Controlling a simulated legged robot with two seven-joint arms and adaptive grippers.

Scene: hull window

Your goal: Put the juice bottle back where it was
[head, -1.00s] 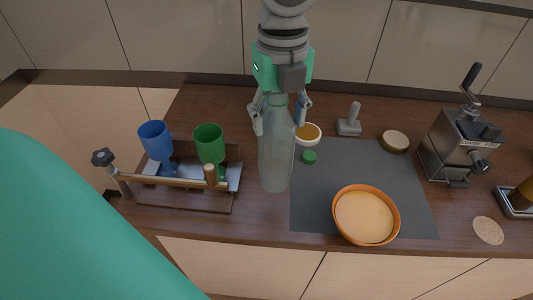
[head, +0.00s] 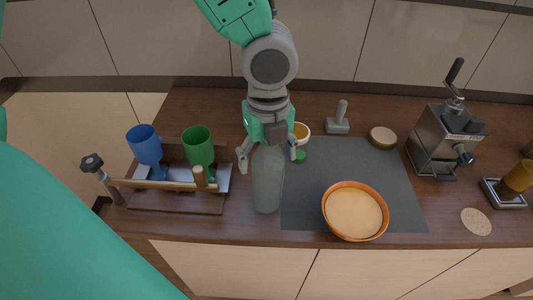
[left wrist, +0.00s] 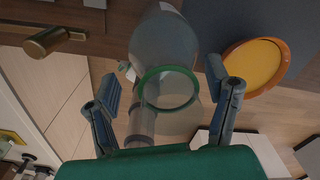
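The bottle (head: 268,188), clear and pale, appears upright near the counter's front, between the wooden rack and the dark mat. My left gripper (head: 267,154) is over its top from above, with fingers spread on either side. The left wrist view shows the bottle (left wrist: 165,40) and a green ring in front of it, between the fingers of my left gripper (left wrist: 165,88). Gaps show between both fingers and the neck. Whether the base touches the counter is unclear. My right gripper is not in view.
A wooden rack (head: 175,207) with a blue goblet (head: 145,143) and green goblet (head: 198,146) stands left. An orange bowl (head: 355,211) sits on the dark mat (head: 310,190). A metal machine (head: 440,145) stands right.

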